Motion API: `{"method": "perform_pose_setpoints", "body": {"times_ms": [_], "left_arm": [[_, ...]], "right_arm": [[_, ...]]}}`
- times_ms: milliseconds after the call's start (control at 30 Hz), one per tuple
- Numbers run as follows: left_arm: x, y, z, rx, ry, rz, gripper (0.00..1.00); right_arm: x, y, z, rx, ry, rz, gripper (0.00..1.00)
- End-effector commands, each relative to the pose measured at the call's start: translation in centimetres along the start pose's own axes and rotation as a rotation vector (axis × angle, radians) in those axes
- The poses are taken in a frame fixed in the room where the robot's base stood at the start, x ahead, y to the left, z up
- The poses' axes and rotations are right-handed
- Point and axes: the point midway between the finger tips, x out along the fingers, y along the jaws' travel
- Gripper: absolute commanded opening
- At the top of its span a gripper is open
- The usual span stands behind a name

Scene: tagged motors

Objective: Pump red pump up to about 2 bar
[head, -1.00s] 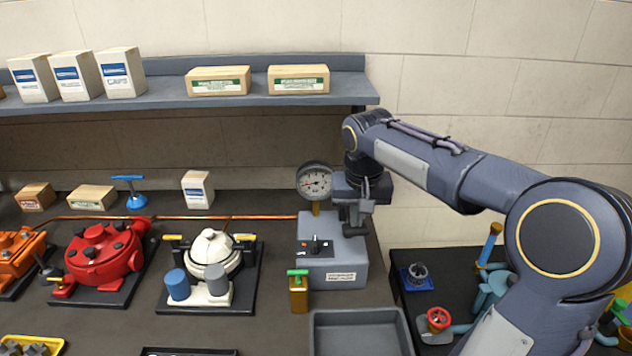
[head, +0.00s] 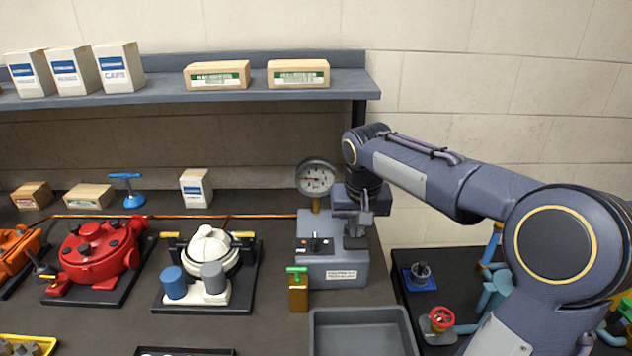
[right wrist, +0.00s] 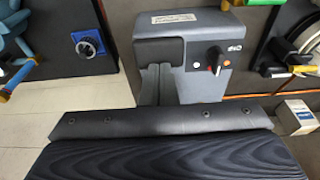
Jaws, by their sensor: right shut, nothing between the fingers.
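The red pump (head: 95,252), a rounded red body on a dark base plate, stands at the left of the bench in the head view. A grey console (head: 335,270) with a round white gauge (head: 316,179) and a black knob (head: 316,244) stands right of centre. The gauge reading is too small to tell. My right gripper (head: 354,232) is shut and empty, pointing down at the right side of the console. In the right wrist view its fingers (right wrist: 155,85) are together beside the console (right wrist: 205,70); contact cannot be told. My left gripper is out of view.
A white pump (head: 210,250) stands between the red pump and console. A blue T-handled tool (head: 130,190) stands behind. A shelf (head: 200,92) with boxes hangs above.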

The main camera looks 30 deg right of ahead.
Motion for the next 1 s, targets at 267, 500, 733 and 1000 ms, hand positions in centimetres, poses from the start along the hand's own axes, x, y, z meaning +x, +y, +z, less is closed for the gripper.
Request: {"method": "perform_pose_setpoints", "body": {"times_ms": [267,500,733,1000], "left_arm": [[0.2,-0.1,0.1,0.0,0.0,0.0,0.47],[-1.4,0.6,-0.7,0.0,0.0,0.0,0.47],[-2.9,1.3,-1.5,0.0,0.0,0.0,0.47],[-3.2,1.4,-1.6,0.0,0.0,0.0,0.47]], "right_arm": [[0.4,0.0,0.1,0.0,0.0,0.001,0.0],[-1.6,0.0,-0.3,0.0,0.0,0.0,0.0],[-3.6,0.0,-0.8,0.0,0.0,0.0,0.0],[-4.0,0.0,-0.8,0.0,-0.001,0.0,0.0]]}}
